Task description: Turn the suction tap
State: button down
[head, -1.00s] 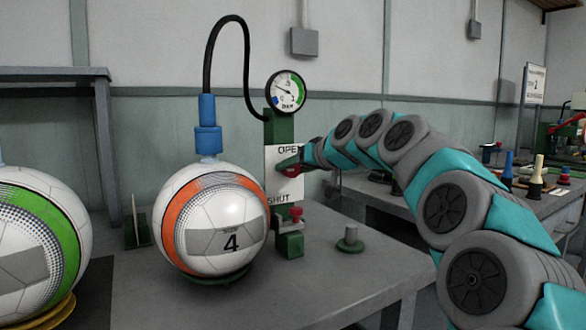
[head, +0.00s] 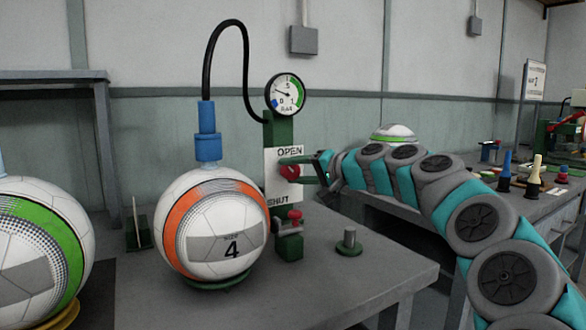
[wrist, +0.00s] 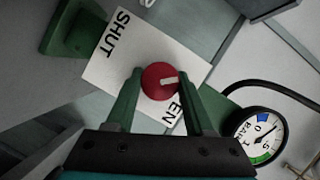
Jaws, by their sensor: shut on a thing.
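The suction tap is a round red knob (head: 289,172) with a white mark, on a white plate (head: 277,190) lettered OPEN above and SHUT below. In the wrist view the knob (wrist: 157,84) sits between my two green fingers, its white mark pointing right. My gripper (wrist: 161,72) is shut on the knob, one finger on each side. In the head view my gripper (head: 296,167) reaches the tap from the right. The fingers partly cover the OPEN lettering in the wrist view.
A dial gauge (head: 287,94) tops the green post, its black hose (head: 242,60) running to a blue fitting (head: 207,135) over ball 4 (head: 205,215). A smaller red-knobbed valve (head: 295,214) sits below the plate. A green-striped ball (head: 40,240) stands left.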

jog(key=shift+f+m+y, duration=0.1)
jog(key=shift+m+y, duration=0.4)
jog(key=shift+m, duration=0.7)
jog(key=m+y, duration=0.1)
jog(key=m, duration=0.1)
jog(key=m+t+p, duration=0.1)
jog(key=m, duration=0.1)
jog(key=shift+f+m+y, duration=0.1)
jog(key=shift+m+y, duration=0.2)
jog(key=shift+y, duration=0.1)
jog(key=shift+m, duration=0.3)
jog(key=shift+c, duration=1.4)
grip_release()
jog(key=b+v, duration=0.1)
jog(key=v, duration=0.6)
jog(key=shift+s+d, duration=0.25)
jog(key=shift+d, duration=0.1)
jog(key=shift+f, duration=0.1)
